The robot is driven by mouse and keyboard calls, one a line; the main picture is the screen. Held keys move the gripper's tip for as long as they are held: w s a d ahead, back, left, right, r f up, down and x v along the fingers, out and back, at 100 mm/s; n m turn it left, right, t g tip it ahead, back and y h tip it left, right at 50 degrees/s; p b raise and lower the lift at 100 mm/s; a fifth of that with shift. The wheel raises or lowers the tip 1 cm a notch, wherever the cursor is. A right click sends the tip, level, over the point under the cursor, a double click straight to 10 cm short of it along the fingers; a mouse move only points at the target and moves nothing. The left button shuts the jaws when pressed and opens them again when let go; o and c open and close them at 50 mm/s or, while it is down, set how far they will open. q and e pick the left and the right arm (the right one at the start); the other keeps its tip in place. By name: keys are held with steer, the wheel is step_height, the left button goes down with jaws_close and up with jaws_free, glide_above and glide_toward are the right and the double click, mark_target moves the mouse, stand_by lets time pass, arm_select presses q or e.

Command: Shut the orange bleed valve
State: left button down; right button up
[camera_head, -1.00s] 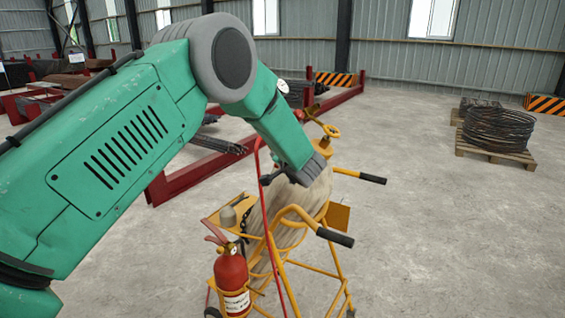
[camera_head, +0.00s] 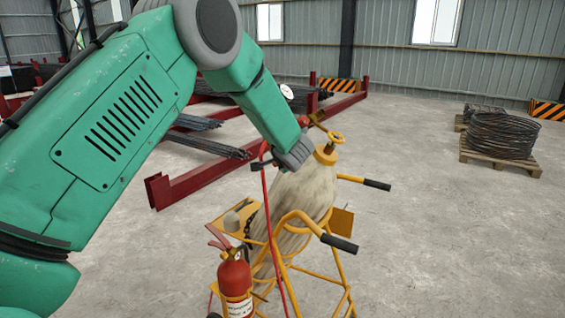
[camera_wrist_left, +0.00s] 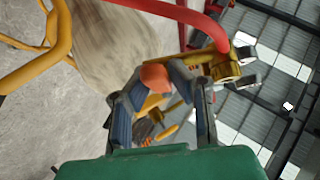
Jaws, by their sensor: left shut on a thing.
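The orange bleed valve shows as a rounded orange piece (camera_wrist_left: 155,77) between my left fingertips in the left wrist view. My left gripper (camera_wrist_left: 158,80) is shut on it, with one finger on each side. In the head view the left gripper (camera_head: 295,156) is beside the top of a worn, pale gas cylinder (camera_head: 303,205), left of its yellow collar and handwheel (camera_head: 336,137). The valve is hidden behind the gripper there. I cannot tell how far the valve is turned. My right gripper is not in view.
The cylinder stands in a yellow cart (camera_head: 335,270) with black-gripped handles (camera_head: 339,242). A red hose (camera_head: 267,205) hangs beside it. A red fire extinguisher (camera_head: 235,277) is at the cart's left. Red steel beams (camera_head: 190,183) lie behind. The concrete floor at right is clear up to a pallet (camera_head: 500,157) of coiled wire.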

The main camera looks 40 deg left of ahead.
arm_select(q)
steer(key=shift+w+r, duration=0.15)
steer(key=shift+r, duration=0.15)
steer(key=c, duration=1.5)
jaws_free()
steer(key=shift+f, duration=0.1)
steer(key=shift+w+a+f, duration=0.1)
steer(key=shift+f, duration=0.1)
steer(key=shift+r, duration=0.1)
steer(key=v, duration=1.1)
steer(key=shift+d, duration=0.35)
steer(key=shift+a, duration=0.15)
